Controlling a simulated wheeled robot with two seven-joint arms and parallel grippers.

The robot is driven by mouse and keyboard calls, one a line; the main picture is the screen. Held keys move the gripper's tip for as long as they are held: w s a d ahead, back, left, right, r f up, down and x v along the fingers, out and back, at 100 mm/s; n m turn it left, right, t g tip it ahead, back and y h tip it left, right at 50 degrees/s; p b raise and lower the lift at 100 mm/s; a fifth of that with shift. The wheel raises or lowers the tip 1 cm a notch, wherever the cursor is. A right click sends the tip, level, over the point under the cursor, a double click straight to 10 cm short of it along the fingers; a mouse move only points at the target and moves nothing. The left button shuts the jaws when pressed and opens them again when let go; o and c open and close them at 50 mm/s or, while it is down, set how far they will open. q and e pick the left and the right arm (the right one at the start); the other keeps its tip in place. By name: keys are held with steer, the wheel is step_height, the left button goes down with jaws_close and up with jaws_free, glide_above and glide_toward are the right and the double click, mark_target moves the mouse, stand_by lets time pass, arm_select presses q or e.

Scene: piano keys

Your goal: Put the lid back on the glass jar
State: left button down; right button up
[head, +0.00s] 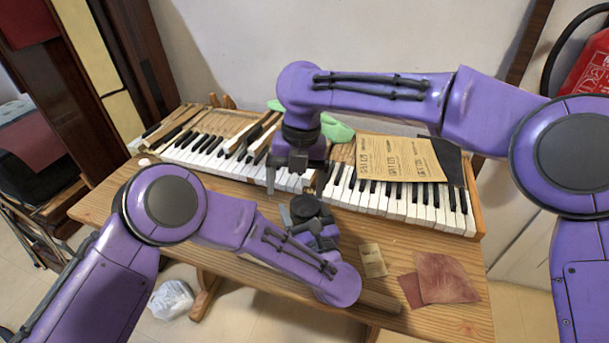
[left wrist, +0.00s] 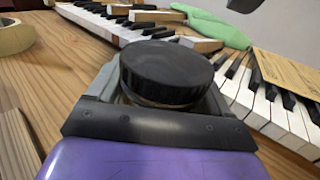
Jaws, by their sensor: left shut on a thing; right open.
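The black round lid (head: 306,207) sits on top of the glass jar, and it fills the middle of the left wrist view (left wrist: 167,70). Only a thin yellowish strip of the jar (left wrist: 160,103) shows under the lid's rim; the rest is hidden by my gripper. I cannot tell whether the lid is fully seated. My left gripper (head: 308,222) is shut around the jar at the front of the keyboard. My right gripper (head: 296,182) is open and empty, pointing down just above and behind the lid, apart from it.
A small paper card (head: 373,260) and reddish sheets (head: 445,278) lie on the wooden bench (head: 440,318) at right. A tape roll (left wrist: 14,38) lies at left.

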steer(key=n, duration=0.1)
steer(key=d+r+n, duration=0.1)
steer(key=n, duration=0.1)
steer(key=r+n+h, duration=0.1)
steer(key=shift+w+d+r+n+t, duration=0.25)
steer(key=shift+w+n+t, duration=0.15)
steer(key=shift+d+n, duration=0.15)
steer(key=shift+n, duration=0.35)
steer(key=shift+f, duration=0.1)
